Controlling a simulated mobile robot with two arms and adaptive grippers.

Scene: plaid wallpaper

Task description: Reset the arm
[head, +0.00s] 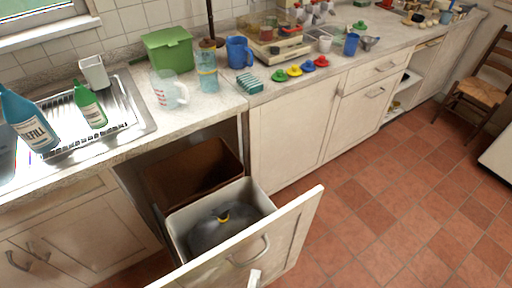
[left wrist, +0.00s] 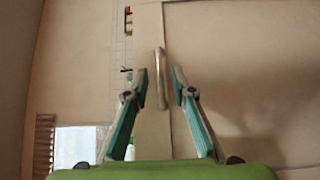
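My left gripper (left wrist: 160,80) shows in the left wrist view. Its two teal-padded fingers are apart with nothing held between them. A metal bar handle (left wrist: 161,78) on a pale front panel lies in line with the gap between the fingertips; I cannot tell how far beyond them it is. In the head view, a small pale piece shows at the bottom edge below the pulled-out drawer's handle (head: 249,252); I cannot tell whether it is part of my arm. My right gripper is in neither view.
The pulled-out drawer front (head: 290,232) juts into the room. Behind it are a white bin (head: 184,238) holding a dark bag and a brown bin (head: 190,180). The counter holds a green box (head: 168,52), blue pitcher (head: 239,52) and bottles.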

